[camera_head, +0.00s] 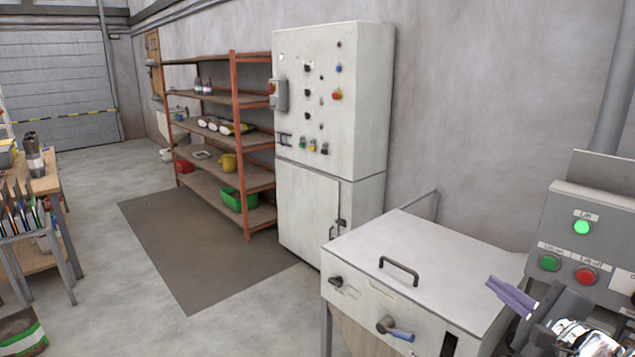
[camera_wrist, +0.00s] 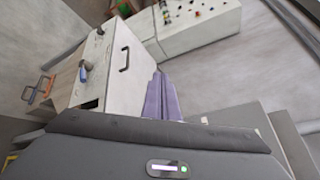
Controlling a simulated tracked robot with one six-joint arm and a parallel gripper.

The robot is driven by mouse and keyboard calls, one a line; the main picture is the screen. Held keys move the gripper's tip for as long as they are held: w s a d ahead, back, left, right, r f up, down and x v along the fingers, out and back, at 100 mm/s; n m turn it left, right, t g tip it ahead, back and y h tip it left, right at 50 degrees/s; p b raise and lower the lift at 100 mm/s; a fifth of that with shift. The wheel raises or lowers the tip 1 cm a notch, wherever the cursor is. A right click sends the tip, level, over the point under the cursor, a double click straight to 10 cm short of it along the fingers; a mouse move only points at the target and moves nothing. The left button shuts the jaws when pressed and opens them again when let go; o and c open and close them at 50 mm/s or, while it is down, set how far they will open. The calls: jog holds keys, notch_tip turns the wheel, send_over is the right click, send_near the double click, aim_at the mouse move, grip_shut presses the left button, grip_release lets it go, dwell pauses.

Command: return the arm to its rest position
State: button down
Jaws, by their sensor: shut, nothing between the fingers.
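My gripper (camera_head: 510,297) is at the lower right of the head view, beside the right end of the white machine box and in front of the grey button panel (camera_head: 590,235). Its purple fingers are together and empty. They also show in the wrist view (camera_wrist: 162,98), pointing away from the camera toward the wall side. The rest of my arm runs out of the head view at the lower right corner. No fingertip contact with anything is visible.
The white machine box (camera_head: 425,255) with a black handle stands left of my gripper. The panel has a lit green lamp (camera_head: 582,227), a green button (camera_head: 549,262) and a red button (camera_head: 585,276). A tall white cabinet (camera_head: 330,130) and shelves (camera_head: 236,150) stand behind.

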jog(key=s+a+f+n+g+y, duration=0.25)
jog(key=a+n, duration=0.25)
jog(key=a, duration=0.4)
jog(key=s+a+f+n+g+y, duration=0.15)
jog(key=a+n+g, duration=0.3)
jog(key=a, duration=0.55)
jog(key=s+a+f+n+g+h, duration=0.1)
jog(key=s+a+n+h, duration=0.1)
jog(key=s+n, duration=0.4)
jog(key=s+a+f+n+g+h, duration=0.2)
jog(key=s+n, duration=0.3)
jog(key=n, duration=0.3)
jog(key=shift+s+f+h, duration=0.15)
jog(key=shift+s+h, duration=0.2)
jog(key=shift+h, duration=0.25)
